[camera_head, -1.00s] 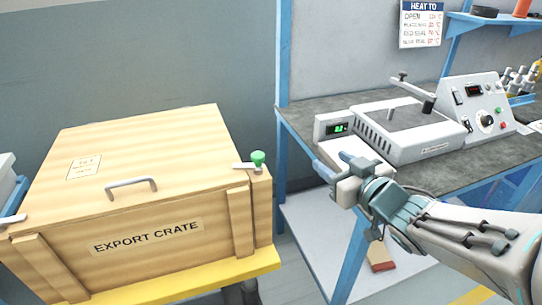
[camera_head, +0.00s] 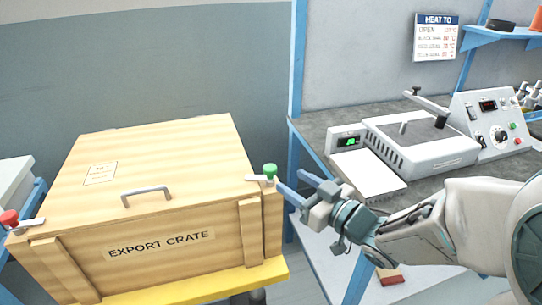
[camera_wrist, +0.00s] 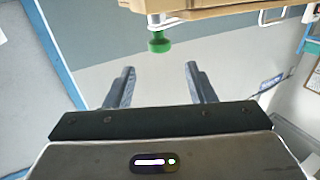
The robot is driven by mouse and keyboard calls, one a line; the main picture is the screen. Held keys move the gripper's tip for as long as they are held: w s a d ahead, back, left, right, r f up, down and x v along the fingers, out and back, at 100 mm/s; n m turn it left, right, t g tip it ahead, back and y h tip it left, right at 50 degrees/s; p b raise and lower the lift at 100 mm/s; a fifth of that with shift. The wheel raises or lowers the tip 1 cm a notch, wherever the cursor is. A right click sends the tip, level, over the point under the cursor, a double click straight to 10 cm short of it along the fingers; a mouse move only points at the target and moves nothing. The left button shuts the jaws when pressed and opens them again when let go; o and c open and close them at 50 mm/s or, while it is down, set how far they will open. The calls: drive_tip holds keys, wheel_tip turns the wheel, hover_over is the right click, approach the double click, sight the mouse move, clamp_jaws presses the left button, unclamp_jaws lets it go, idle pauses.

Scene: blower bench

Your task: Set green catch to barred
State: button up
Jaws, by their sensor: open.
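The green catch (camera_head: 269,172) sits on the right end of the wooden export crate's lid (camera_head: 170,155). Its green knob tops a short metal bar, which points left over the lid edge. In the wrist view the green knob (camera_wrist: 159,42) shows ahead of the fingers, apart from them and roughly centred between them. My gripper (camera_head: 292,190) is just right of the catch, its fingers pointing left towards it. It is open and empty, and in the wrist view the two fingers (camera_wrist: 158,85) stand apart.
A red-knobbed catch (camera_head: 9,218) is at the crate's left end. The workbench (camera_head: 315,127) with a heating device (camera_head: 420,140) and a scale (camera_head: 362,165) stands right of the crate. Grey wall is behind.

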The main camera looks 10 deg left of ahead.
sight(275, 170)
drive_tip(key=x, duration=0.8)
drive_tip(key=shift+w+a, duration=0.15)
drive_tip(key=shift+a, duration=0.15)
drive_tip(key=c, duration=1)
